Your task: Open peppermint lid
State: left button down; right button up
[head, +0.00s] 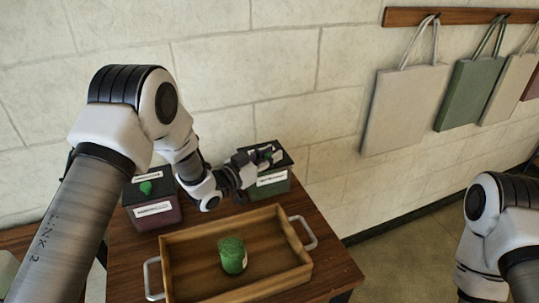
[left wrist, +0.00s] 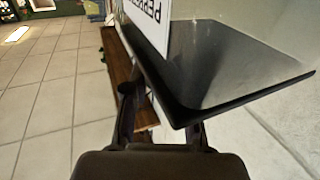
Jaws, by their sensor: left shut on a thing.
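The peppermint bucket is the green one (head: 270,187) at the back right of the table, with a white label on its front. Its lid (head: 281,147) is dark and square, and my left gripper (head: 262,156) is at it, shut on it. In the left wrist view the lid (left wrist: 225,65) fills the upper right, with a white label (left wrist: 151,22) that starts "PEPPE" upside down. My left fingers (left wrist: 160,125) are partly hidden by the lid's corner. I cannot tell whether the lid is clear of the bucket rim. My right gripper is out of view.
A purple bucket (head: 153,208) with a closed black lid and green knob (head: 146,187) stands at the left. A wooden tray (head: 285,281) with metal handles holds a green jar (head: 232,254). The wall is close behind; cloth bags (head: 404,105) hang at the right.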

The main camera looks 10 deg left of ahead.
pick_arm(q)
jog(key=shift+w+r+n+p, duration=0.15)
jog(key=shift+r+n+p, duration=0.15)
jog(key=shift+r+p, duration=0.2)
jog(key=r+n+p, duration=0.1)
jog(key=p, duration=0.1)
jog(key=w+a+r+n+g+p, duration=0.1)
jog(key=p, duration=0.1)
jog(key=w+r+n+g+p, duration=0.1)
jog(key=r+p, duration=0.1)
jog(key=shift+a+n+y, duration=0.25)
jog(key=shift+n+y, duration=0.05)
jog(key=shift+n, duration=0.1)
jog(key=shift+w+a+r+n+g+h+p, duration=0.15)
jog(key=shift+w+a+r+n+g+p, duration=0.2)
jog(key=shift+w+a+n+g+p, duration=0.9)
jog(key=shift+w+a+r+n+h+p, duration=0.1)
jog(key=shift+w+r+n+p, duration=0.25)
jog(key=shift+w+n+p, duration=1.05)
jog(key=shift+w+a+r+n+g+h+p, duration=0.15)
jog(key=shift+w+a+r+n+g+p, duration=0.4)
jog(key=shift+p, duration=1.6)
jog(key=shift+s+a+f, duration=0.15)
jog(key=shift+f, duration=0.05)
jog(key=c, duration=0.9)
grip_release()
